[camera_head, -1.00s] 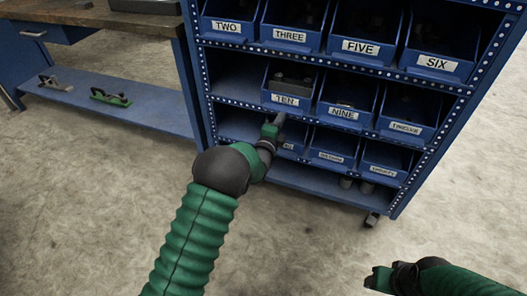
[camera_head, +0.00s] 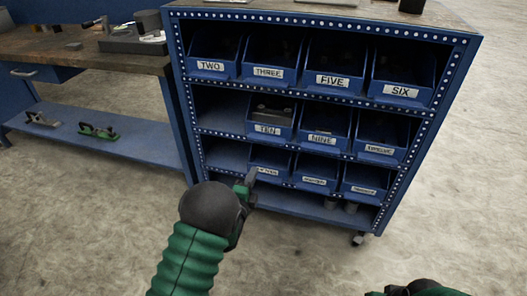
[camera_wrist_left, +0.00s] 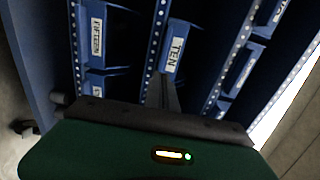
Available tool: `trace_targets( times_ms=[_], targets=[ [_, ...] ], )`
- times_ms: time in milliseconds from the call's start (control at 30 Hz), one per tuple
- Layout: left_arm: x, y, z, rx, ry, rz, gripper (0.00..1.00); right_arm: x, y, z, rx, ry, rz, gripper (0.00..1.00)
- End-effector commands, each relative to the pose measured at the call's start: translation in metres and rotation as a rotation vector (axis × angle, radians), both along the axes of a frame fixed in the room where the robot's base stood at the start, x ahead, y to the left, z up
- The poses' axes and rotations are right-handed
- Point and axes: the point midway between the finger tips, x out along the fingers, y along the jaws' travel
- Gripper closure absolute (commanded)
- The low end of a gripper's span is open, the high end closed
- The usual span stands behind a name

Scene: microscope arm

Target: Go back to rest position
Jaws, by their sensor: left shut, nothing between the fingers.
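My left gripper (camera_head: 249,177) is shut and empty. In the head view it is in front of the lower rows of the blue bin rack (camera_head: 282,104), near the left bin of the bottom row. I cannot tell whether it touches the rack. In the left wrist view the closed fingers (camera_wrist_left: 165,92) point at the rack, near the bin labelled TEN (camera_wrist_left: 174,55). My right gripper (camera_head: 385,291) shows only in part at the bottom edge of the head view, and its fingertips are too cut off to read.
Labelled blue bins fill most of the rack, including SIX (camera_head: 402,80). The rack stands on casters (camera_head: 357,239). A workbench (camera_head: 85,45) stands at left, with two hand planes on its blue lower shelf (camera_head: 125,136). The concrete floor (camera_head: 455,180) at right is clear.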

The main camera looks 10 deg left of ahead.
Motion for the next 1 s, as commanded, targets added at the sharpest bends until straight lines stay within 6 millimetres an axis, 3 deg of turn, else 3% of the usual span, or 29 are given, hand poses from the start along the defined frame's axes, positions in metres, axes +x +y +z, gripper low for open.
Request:
trace_targets(
  times_ms=[167,267,367,500,600,833,900,1000],
  targets=[
    [-0.003,0.003,0.0,-0.056,0.042,0.016,1.0,0.0,0.0,0.0,0.0,0.0,0.0,0.46],
    [-0.016,0.012,-0.004,-0.255,0.198,0.083,1.0,0.0,0.0,0.0,0.0,0.0,0.0,0.46],
    [-0.058,0.016,-0.016,-0.567,0.44,0.22,1.0,0.0,0.0,0.0,0.0,0.0,0.0,0.46],
    [-0.143,0.01,-0.033,-0.924,0.732,0.471,1.0,0.0,0.0,-0.001,0.0,0.0,0.0,0.46],
    [-0.203,0.005,-0.038,-1.087,0.874,0.655,1.0,0.0,0.0,-0.001,0.0,0.0,0.0,0.46],
    [-0.321,-0.002,-0.038,-1.288,1.052,1.052,1.0,0.0,0.0,-0.001,0.0,0.0,0.0,0.46],
    [-0.325,-0.002,-0.004,-1.294,1.06,1.077,1.0,-0.001,0.0,0.034,0.0,0.002,0.0,0.46],
    [-0.324,-0.003,0.027,-1.291,1.061,1.075,1.0,0.001,0.0,0.066,0.0,-0.001,0.0,0.46]
  ],
)
